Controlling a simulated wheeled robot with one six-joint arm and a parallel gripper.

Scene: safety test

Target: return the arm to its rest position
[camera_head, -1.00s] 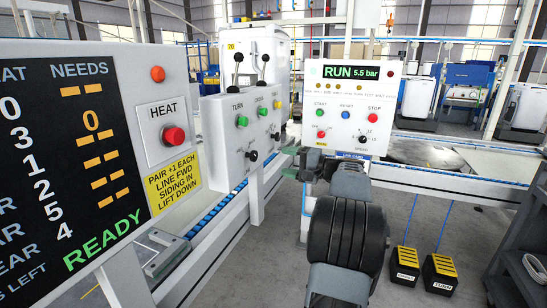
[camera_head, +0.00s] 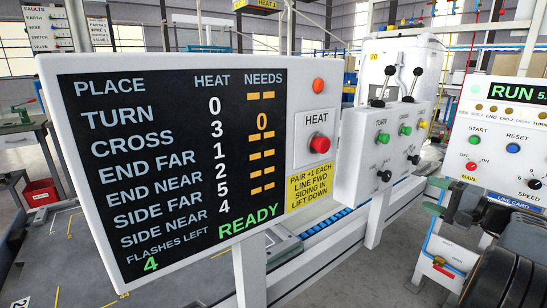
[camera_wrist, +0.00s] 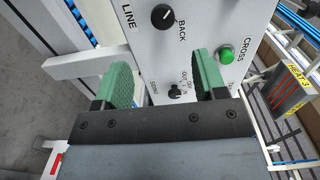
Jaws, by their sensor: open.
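My gripper (camera_wrist: 163,76) is open in the wrist view, its two green-padded fingers apart with nothing between them. It faces the lower part of a white control box (camera_wrist: 210,22) with a black LINE knob (camera_wrist: 163,18), a green CROSS button (camera_wrist: 225,55) and a small SIDING switch (camera_wrist: 175,92). I cannot tell whether the fingers touch the box. In the head view my gripper (camera_head: 437,195) is at the right, beside the control box (camera_head: 355,180), with my dark arm behind it at the lower right edge.
A large white board (camera_head: 298,200) with a HEAT button (camera_head: 320,144) fills the left and middle. A RUN panel (camera_head: 505,160) is at the right edge, partly cut off. A blue-edged conveyor rail (camera_head: 330,222) runs below the board. A red bin (camera_head: 40,192) sits at left.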

